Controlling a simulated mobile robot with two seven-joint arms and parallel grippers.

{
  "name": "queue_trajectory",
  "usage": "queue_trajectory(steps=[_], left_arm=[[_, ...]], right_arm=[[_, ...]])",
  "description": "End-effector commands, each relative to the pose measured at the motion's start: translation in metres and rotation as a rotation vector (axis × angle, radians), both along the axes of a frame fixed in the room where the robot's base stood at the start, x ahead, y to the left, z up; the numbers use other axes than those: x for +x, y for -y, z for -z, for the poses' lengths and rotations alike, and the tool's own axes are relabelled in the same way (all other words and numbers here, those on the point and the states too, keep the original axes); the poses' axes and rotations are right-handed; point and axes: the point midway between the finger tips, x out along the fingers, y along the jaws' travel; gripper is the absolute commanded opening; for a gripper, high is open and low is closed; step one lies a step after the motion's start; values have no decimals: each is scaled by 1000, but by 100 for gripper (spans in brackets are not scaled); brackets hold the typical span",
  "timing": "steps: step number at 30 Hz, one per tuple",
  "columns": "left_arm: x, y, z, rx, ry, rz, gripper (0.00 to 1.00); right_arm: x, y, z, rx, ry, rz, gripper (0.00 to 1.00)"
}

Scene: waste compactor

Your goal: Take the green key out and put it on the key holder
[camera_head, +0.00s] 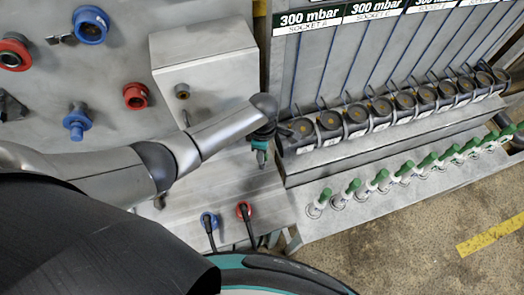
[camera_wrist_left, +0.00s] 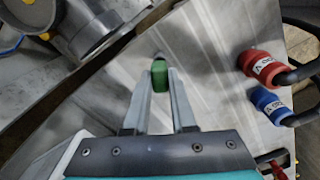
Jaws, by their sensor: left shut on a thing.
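My left gripper (camera_head: 262,160) hangs over the grey metal ledge, left of the row of dark round fittings. In the left wrist view its two grey fingers (camera_wrist_left: 159,78) are shut on a small green piece, which I take for the green key (camera_wrist_left: 159,74). No key holder can be clearly told apart in these views. My right gripper is not in view.
A grey box with a lock (camera_head: 183,91) stands behind my left arm. Green-topped valves (camera_head: 352,187) line the lower ledge at right. Blue (camera_head: 209,222) and red (camera_head: 243,210) cabled plugs sit in front. Round fittings (camera_head: 330,120) stand close to the right of the gripper.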

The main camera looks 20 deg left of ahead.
Motion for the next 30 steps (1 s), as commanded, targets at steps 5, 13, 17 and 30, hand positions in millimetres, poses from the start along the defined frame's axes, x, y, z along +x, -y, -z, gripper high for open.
queue_trajectory(steps=[5, 13, 17, 30], left_arm=[[0, 0, 1, 0, 0, 0, 0], [0, 0, 6, -1, 0, 0, 0], [0, 0, 9, -1, 0, 0, 0], [0, 0, 18, -1, 1, -1, 0]], right_arm=[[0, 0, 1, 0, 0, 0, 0], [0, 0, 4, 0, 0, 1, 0], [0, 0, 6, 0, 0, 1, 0], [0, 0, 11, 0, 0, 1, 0]])
